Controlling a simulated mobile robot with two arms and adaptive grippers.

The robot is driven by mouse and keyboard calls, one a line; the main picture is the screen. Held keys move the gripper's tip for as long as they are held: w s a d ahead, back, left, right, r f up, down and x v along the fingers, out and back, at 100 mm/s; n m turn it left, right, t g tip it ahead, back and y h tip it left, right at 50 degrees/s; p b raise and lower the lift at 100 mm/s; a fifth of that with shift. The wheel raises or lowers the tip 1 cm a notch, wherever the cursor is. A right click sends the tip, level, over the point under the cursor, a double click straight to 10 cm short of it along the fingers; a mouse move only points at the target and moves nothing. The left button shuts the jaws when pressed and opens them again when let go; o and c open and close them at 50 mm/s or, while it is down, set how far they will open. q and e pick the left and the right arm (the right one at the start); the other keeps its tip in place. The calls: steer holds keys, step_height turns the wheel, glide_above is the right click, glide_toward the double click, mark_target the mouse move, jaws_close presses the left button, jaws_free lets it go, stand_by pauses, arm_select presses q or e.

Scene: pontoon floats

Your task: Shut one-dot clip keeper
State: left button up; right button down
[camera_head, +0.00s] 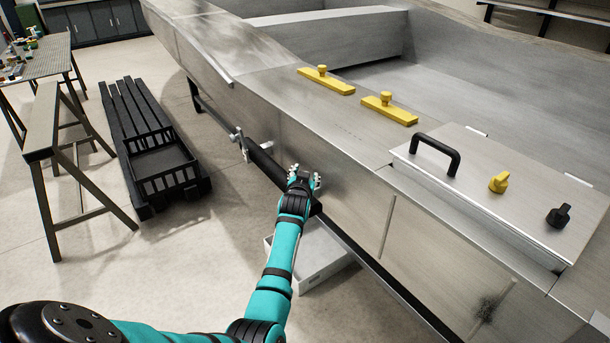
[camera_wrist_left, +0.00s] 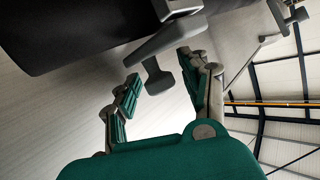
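My left gripper (camera_head: 304,179) is beside the boat's metal side, at the dark rail. In the left wrist view its fingers (camera_wrist_left: 162,78) are apart. A dark grey lever-like part (camera_wrist_left: 158,80), perhaps the clip keeper, shows between or just beyond the fingertips; I see no contact. It joins a grey fitting at the dark bar (camera_wrist_left: 90,30). Another metal clip-like fitting (camera_head: 240,146) shows on the rail left of the gripper in the head view. No dot marks can be made out. The part at my gripper is hidden by it in the head view. My right gripper is out of view.
The boat's deck holds two yellow cleat-like pieces (camera_head: 326,80) (camera_head: 387,107) and a metal lid with a black handle (camera_head: 435,154). A white tray (camera_head: 316,258) is on the floor below the rail. A black slatted rack (camera_head: 150,150) and a sawhorse (camera_head: 50,150) stand left.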

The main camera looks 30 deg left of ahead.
arm_select(q)
steer(key=shift+w, duration=0.1)
steer(key=v, duration=1.2)
steer(key=shift+d, duration=0.1)
